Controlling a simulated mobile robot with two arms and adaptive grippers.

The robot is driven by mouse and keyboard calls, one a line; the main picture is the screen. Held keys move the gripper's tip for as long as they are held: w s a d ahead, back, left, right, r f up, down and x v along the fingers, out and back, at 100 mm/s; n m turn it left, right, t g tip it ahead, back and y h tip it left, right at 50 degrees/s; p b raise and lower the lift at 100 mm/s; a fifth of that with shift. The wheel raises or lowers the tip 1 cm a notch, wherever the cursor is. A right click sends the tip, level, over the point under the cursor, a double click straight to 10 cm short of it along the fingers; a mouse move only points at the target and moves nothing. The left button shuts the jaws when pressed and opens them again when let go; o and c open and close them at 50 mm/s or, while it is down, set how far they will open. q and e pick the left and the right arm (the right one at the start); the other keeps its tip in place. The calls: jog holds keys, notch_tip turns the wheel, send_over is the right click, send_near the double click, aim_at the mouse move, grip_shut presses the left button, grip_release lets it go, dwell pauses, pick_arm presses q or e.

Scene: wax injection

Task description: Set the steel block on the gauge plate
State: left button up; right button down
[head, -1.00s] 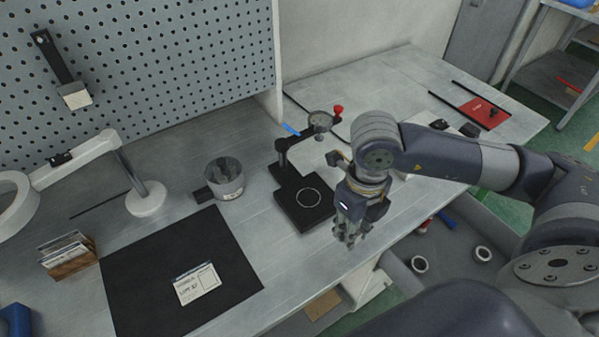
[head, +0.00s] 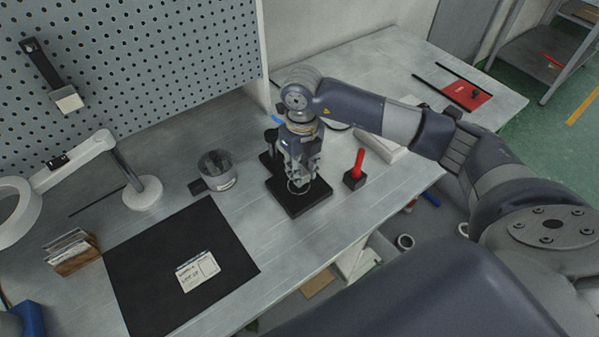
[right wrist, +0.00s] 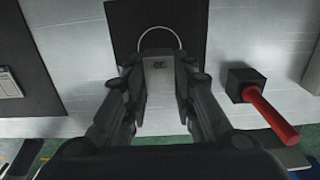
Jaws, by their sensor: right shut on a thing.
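My right gripper (head: 300,180) is above the black gauge plate (head: 301,205), which carries a pale ring. In the right wrist view its fingers (right wrist: 158,100) are shut on the steel block (right wrist: 158,80), a grey piece with a dark marking on its face. The block covers the lower part of the ring on the gauge plate (right wrist: 125,30). I cannot tell whether the block touches the plate. In the head view the fingers mostly hide the block. My left gripper is not in view.
A black block with a red handle (head: 356,166) stands right of the plate, near the table edge. A black mat (head: 150,265) with a label card (head: 198,271) lies front left. My arm hides the gauge stand's upper part.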

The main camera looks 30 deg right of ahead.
jog(key=shift+w, duration=0.45)
notch_tip(320, 180, down, 3)
jog(key=shift+s+a+r+p, duration=0.1)
jog(key=shift+r+p, duration=0.1)
jog(key=shift+p, duration=0.5)
jog(key=shift+f, duration=0.5)
jog(key=shift+f, duration=0.1)
jog(key=c, duration=1.3)
grip_release()
